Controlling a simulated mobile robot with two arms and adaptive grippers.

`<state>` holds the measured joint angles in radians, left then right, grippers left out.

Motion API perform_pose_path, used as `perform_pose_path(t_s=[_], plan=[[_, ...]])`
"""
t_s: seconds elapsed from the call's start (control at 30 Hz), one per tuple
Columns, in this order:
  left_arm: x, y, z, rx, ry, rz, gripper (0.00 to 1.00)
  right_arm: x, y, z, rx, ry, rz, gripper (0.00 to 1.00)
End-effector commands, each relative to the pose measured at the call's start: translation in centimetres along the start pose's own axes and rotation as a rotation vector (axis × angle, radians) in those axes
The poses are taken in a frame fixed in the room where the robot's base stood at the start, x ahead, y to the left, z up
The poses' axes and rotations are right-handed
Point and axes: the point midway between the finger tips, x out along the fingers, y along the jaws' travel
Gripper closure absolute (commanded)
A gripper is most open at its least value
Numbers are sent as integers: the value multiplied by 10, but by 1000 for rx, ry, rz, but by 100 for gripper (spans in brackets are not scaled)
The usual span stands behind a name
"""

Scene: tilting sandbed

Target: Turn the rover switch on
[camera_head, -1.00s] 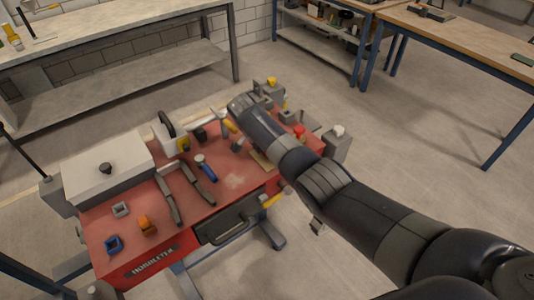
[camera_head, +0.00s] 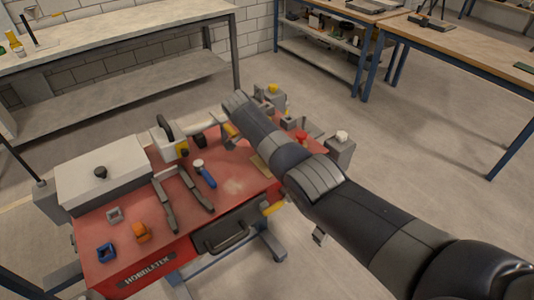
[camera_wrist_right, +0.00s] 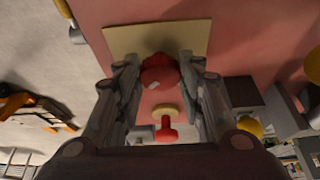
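My right arm (camera_head: 300,170) reaches over the red worktop (camera_head: 235,185) in the head view and hides its own gripper there. In the right wrist view my right gripper (camera_wrist_right: 158,65) is open, its fingers apart on either side of a rounded red knob (camera_wrist_right: 158,74). The knob sits in front of a beige plate (camera_wrist_right: 190,38); I cannot tell whether a finger touches it. A red part with a beige disc (camera_wrist_right: 166,122) shows lower between the fingers. A red knob (camera_head: 301,136) also shows right of the arm in the head view. No switch is clearly labelled. My left gripper is out of view.
Other benches stand behind; the floor at right is clear.

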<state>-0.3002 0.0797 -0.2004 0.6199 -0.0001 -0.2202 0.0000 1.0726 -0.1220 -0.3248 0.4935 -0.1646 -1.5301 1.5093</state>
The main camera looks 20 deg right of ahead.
Motion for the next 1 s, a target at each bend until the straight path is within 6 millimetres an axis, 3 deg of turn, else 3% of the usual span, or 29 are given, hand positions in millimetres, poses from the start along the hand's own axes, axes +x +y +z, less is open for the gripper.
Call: perform_pose_path(t_s=[0.03, 0.1, 0.57, 0.73, 1.0], plan=[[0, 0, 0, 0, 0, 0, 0, 0, 0, 0, 2, 0, -1, 55], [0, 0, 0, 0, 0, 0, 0, 0, 0, 0, 1, 0, -1, 44], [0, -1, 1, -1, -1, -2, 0, -9, -1, 0, -1, 0, -3, 44], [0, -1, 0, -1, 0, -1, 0, -35, -1, 0, -1, -1, -5, 44], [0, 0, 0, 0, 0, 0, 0, -94, -1, 0, 0, 0, -4, 44]])
